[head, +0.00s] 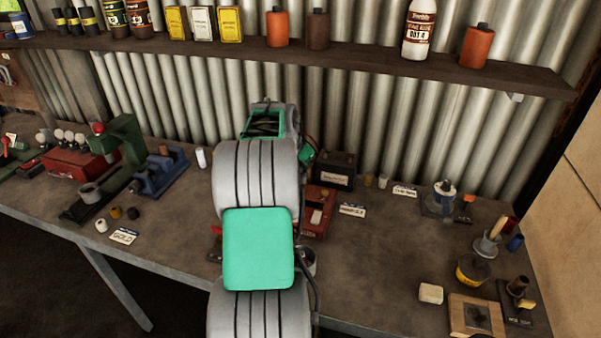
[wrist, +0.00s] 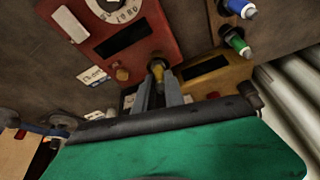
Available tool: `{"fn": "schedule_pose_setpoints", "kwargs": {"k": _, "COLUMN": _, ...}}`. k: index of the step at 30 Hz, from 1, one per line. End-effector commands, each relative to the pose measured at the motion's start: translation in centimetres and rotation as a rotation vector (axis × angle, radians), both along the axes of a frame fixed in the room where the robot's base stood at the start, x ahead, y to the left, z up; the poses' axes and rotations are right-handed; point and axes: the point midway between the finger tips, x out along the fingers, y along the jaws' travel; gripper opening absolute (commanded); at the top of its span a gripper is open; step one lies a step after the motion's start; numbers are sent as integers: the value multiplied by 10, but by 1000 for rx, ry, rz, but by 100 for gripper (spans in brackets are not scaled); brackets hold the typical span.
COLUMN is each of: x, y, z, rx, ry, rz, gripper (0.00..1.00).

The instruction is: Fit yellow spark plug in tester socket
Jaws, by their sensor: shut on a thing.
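In the wrist view my gripper (wrist: 159,85) is shut on the yellow spark plug (wrist: 158,72), of which a small yellow part shows between the fingers. The plug's end is at a dark round part beside the lower edge of the red tester box (wrist: 146,42). I cannot tell whether the plug is in the socket or only over it. The tester has a white dial and a dark window. In the head view the red tester (head: 320,208) shows just right of my arm, which hides my gripper and the plug.
A green plug (wrist: 236,43) and a blue plug (wrist: 240,8) stand near the tester in the wrist view, with a yellow box (wrist: 215,80) beside it. A dark battery (head: 334,170) stands behind the tester.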

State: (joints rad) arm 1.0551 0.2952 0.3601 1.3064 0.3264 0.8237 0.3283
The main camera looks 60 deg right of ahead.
Motion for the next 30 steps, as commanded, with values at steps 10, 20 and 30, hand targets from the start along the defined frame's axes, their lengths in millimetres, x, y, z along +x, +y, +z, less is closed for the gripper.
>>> {"fn": "schedule_pose_setpoints", "kwargs": {"k": 10, "x": 0, "y": 0, "z": 0, "rx": 0, "ry": 0, "rz": 0, "gripper": 35}}
{"fn": "schedule_pose_setpoints", "kwargs": {"k": 20, "x": 0, "y": 0, "z": 0, "rx": 0, "ry": 0, "rz": 0, "gripper": 48}}
{"fn": "schedule_pose_setpoints", "kwargs": {"k": 30, "x": 0, "y": 0, "z": 0, "rx": 0, "ry": 0, "rz": 0, "gripper": 58}}
